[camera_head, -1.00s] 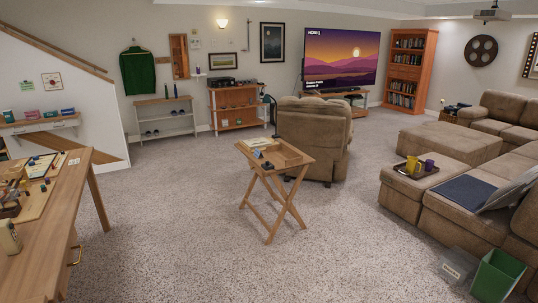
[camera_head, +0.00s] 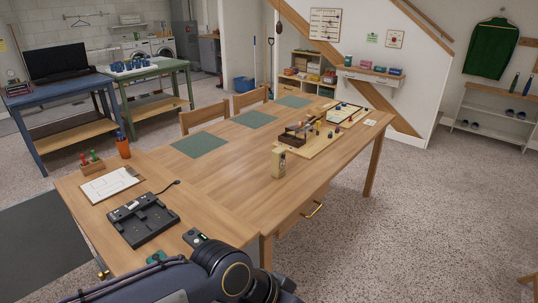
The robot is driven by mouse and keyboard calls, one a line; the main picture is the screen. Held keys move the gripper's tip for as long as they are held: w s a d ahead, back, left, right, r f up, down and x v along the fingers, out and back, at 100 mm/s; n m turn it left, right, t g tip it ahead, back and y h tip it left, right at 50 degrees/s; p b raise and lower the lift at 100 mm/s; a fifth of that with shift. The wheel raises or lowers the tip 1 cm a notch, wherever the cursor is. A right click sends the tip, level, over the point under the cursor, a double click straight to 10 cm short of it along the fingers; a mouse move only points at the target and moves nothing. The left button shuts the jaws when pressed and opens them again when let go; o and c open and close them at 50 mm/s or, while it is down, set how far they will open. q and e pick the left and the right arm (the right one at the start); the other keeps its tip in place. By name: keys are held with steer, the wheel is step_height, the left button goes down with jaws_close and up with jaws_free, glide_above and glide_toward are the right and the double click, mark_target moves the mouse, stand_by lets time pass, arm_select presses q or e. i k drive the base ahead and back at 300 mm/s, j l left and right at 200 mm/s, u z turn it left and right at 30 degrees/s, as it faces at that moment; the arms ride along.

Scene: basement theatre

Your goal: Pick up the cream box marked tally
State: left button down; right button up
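A small cream box (camera_head: 278,162) stands upright on the long wooden table (camera_head: 225,200), near its right-hand edge. It has a darker marking on its front, too small to read, so I cannot confirm that it says tally. Part of one of my dark arms shows at the bottom of the view, in front of the table's near end, with no fingers visible. Neither gripper is in view.
Behind the cream box lies a wooden board (camera_head: 322,143) with small pieces. A black device (camera_head: 142,218), a clipboard (camera_head: 111,184) and an orange cup (camera_head: 123,148) are at the near left. Two chairs stand along the far side.

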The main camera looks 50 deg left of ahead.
mark_target(278, 164)
steer(key=i+l+u, duration=0.15)
steer(key=i+u, duration=0.25)
steer(key=i, duration=0.9)
steer(key=i+u, duration=0.5)
steer(key=u, duration=0.15)
steer(key=i+u, duration=0.35)
steer(key=i+j+u, duration=0.1)
steer(key=u, duration=0.35)
steer(key=i+u, duration=0.25)
steer(key=u, duration=0.15)
steer(key=i+u, duration=0.15)
steer(key=u, duration=1.25)
steer(key=i+l, duration=0.05)
